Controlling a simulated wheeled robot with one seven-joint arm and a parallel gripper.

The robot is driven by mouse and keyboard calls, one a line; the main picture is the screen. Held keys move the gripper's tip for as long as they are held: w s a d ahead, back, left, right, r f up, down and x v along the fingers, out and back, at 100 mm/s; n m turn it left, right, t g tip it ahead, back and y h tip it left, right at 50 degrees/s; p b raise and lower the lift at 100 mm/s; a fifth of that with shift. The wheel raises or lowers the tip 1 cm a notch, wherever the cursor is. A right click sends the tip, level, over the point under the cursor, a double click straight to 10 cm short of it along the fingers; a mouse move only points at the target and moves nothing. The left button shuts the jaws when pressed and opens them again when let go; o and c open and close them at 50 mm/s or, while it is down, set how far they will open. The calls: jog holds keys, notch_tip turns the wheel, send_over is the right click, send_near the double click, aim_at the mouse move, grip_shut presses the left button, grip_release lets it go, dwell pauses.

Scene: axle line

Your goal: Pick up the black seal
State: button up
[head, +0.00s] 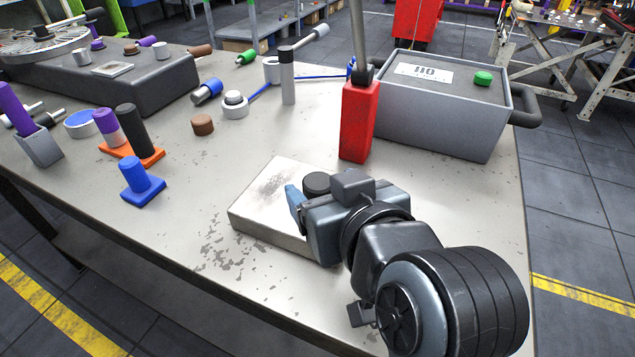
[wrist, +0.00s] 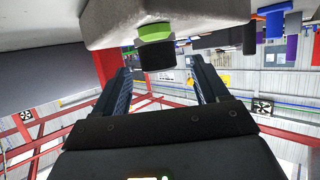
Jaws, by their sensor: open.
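The black seal (head: 316,183) is a short dark cylinder above the pale, worn block (head: 262,190) near the front of the table. My gripper (head: 297,198) is open beside it, low over the block; one blue finger shows and the other is hidden. In the wrist view, which looks upside down, the seal (wrist: 158,57) appears in the gap between the two open fingers (wrist: 162,64), with space on both sides. A green piece (wrist: 155,32) shows between the seal and the block (wrist: 200,12). I cannot tell how deep the seal is between the fingers.
A red post base (head: 359,120) stands behind the block. A grey box (head: 430,110) with a green knob (head: 482,78) is at the back right. A blue peg on a base (head: 140,180) and an orange-based holder (head: 130,150) stand left.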

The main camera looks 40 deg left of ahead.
aim_at(320, 186)
jog(key=x, duration=0.3)
jog(key=shift+w+a+f, duration=0.1)
jog(key=shift+w+a, duration=0.05)
jog(key=c, duration=1)
